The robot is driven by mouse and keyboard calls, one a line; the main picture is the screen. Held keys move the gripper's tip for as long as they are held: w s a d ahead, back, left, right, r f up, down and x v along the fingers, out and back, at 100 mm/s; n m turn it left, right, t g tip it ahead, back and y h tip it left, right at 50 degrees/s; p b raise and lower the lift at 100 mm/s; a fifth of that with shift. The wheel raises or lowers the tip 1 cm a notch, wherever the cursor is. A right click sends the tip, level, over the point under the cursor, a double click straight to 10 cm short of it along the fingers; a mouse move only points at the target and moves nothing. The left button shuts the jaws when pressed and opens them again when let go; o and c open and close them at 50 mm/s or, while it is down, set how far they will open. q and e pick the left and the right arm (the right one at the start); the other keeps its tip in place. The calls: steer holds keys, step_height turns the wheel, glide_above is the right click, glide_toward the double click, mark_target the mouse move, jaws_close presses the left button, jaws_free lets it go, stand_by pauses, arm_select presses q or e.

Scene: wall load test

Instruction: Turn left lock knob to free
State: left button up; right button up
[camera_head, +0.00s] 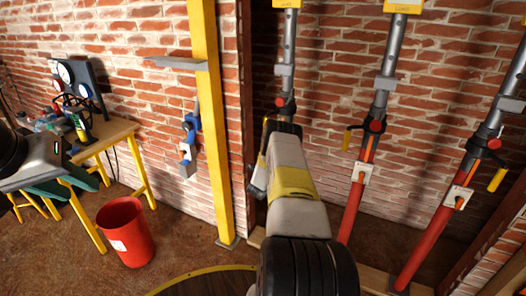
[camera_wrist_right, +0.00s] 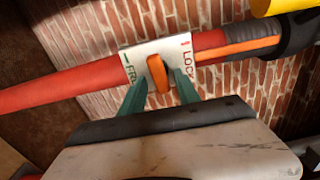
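The left lock knob (camera_wrist_right: 158,74) is an orange bar on a white plate (camera_wrist_right: 138,52) on a red tube. The plate reads FREE at left, with a green mark, and LOCK at right, with a red mark; the bar lies between them. In the right wrist view, my right gripper (camera_wrist_right: 160,84) is open, one teal finger on each side of the bar; contact cannot be told. In the head view my right arm hides this knob and its plate. My left gripper (camera_head: 72,180) is at the far left, its teal fingers apart and empty, near the workbench.
Two more props with white plates stand to the right, the middle one (camera_head: 362,172) and the right one (camera_head: 459,197). A yellow post (camera_head: 208,110) stands left of the props. A red bucket (camera_head: 124,232) is on the floor. A workbench (camera_head: 112,132) with gauges is at left.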

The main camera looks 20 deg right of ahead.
steer(key=shift+r, duration=0.1)
steer(key=v, duration=0.7)
steer(key=shift+s+a, duration=0.25)
steer(key=shift+a, duration=0.05)
